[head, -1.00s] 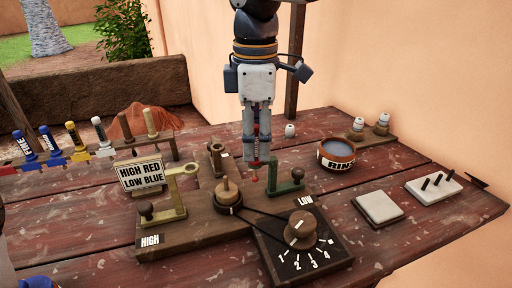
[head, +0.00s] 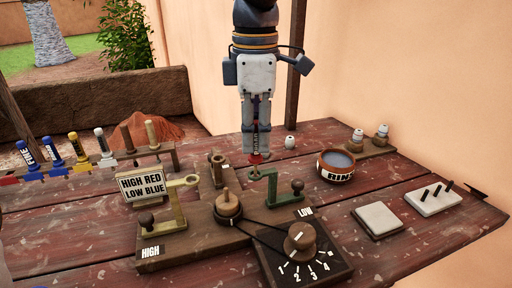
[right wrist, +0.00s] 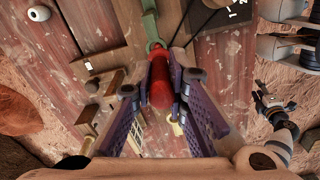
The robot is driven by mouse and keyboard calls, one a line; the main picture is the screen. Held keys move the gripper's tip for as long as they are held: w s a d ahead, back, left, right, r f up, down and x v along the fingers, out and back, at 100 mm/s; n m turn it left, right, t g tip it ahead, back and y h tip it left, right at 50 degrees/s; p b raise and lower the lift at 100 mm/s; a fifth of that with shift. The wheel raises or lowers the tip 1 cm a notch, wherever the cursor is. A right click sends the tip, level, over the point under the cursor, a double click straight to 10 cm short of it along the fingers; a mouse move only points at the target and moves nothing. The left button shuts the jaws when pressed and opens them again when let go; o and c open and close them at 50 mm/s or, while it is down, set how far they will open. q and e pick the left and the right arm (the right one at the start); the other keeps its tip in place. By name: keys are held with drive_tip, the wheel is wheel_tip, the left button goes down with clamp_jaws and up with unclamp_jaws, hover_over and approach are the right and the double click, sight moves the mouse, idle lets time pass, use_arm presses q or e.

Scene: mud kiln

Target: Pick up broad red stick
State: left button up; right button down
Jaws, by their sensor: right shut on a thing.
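My right gripper (head: 257,155) points down over the back middle of the table, above the green stand (head: 287,200) with its ring (head: 257,173). It is shut on a broad red stick (right wrist: 160,84), whose lower red end (head: 255,159) shows just above that ring. In the right wrist view the red stick lies between the two fingers, with the green ring (right wrist: 155,46) close to its end. Whether stick and ring touch cannot be told. What looks like my left gripper (right wrist: 272,104) is small at the right of the wrist view; its jaws are unclear.
A sign (head: 142,186) reads "HIGH RED LOW BLUE". Several sticks stand in a rack (head: 80,167) at the left. A RINSE bowl (head: 337,166), a white square pad (head: 377,220) and a pegged white block (head: 433,198) are at the right. A dial board (head: 305,262) is in front.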

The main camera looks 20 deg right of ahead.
drive_tip(key=s+a+r, duration=0.1)
drive_tip(key=s+r, duration=0.8)
drive_tip(key=s, duration=0.4)
drive_tip(key=shift+s+a+r, duration=0.15)
drive_tip(key=shift+s+r, duration=0.05)
drive_tip(key=shift+s, duration=0.05)
